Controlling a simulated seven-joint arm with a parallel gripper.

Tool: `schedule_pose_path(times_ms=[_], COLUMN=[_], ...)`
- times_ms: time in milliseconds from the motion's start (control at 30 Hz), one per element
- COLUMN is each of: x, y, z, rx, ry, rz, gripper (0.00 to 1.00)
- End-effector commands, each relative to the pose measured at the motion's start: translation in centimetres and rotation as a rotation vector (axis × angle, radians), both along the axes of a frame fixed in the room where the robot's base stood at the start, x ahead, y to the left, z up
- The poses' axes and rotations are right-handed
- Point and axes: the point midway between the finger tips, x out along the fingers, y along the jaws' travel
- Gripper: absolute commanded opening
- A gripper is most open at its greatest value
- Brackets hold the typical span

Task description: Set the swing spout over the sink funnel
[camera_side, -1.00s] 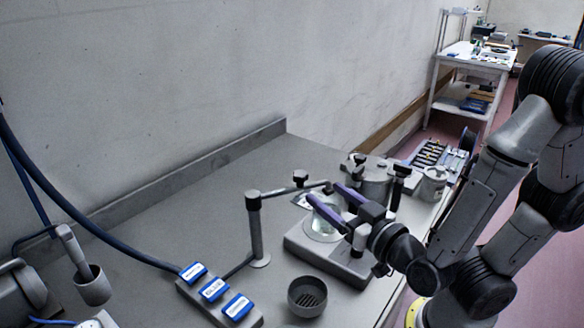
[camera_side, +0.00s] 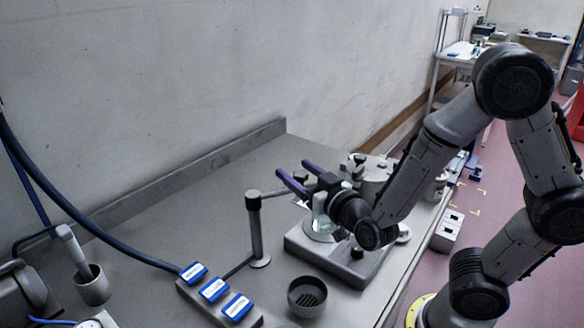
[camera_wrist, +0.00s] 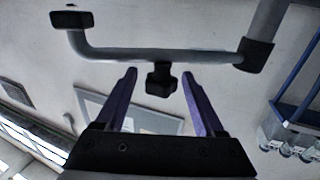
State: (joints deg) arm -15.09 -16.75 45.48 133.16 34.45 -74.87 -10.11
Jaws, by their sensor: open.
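The swing spout is a grey post (camera_side: 257,235) with a dark collar on top and a thin arm running right, partly hidden behind my gripper (camera_side: 292,168). In the wrist view the spout arm (camera_wrist: 165,55) crosses the top, with a black tip at left and its collar at right. Its black knob (camera_wrist: 161,78) shows between the two purple fingertips of my gripper (camera_wrist: 159,72), which is open with a gap on both sides of the knob. The sink funnel (camera_side: 307,297), a dark round cup with a slotted bottom, sits on the bench in front of the post.
A block with blue-labelled switches (camera_side: 214,292) lies left of the funnel. A grey stand base (camera_side: 335,262) is right of the post, under my gripper. A cup holding a pestle-like tool (camera_side: 93,285) is at far left. The bench behind the post is clear.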

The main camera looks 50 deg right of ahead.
Motion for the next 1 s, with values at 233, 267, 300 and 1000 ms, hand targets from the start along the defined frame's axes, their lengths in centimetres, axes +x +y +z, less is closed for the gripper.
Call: schedule_pose_path(times_ms=[233,267,300,1000], x=[2.1,2.2,2.2,2.2], y=[-0.7,-0.7,-0.7,-0.7], z=[0.0,0.0,0.0,0.0], rx=[0.0,0.0,0.0,0.0], ry=[0.0,0.0,0.0,0.0], rz=[-0.001,0.0,0.001,0.001], gripper=[0.71,0.71,0.71,0.0])
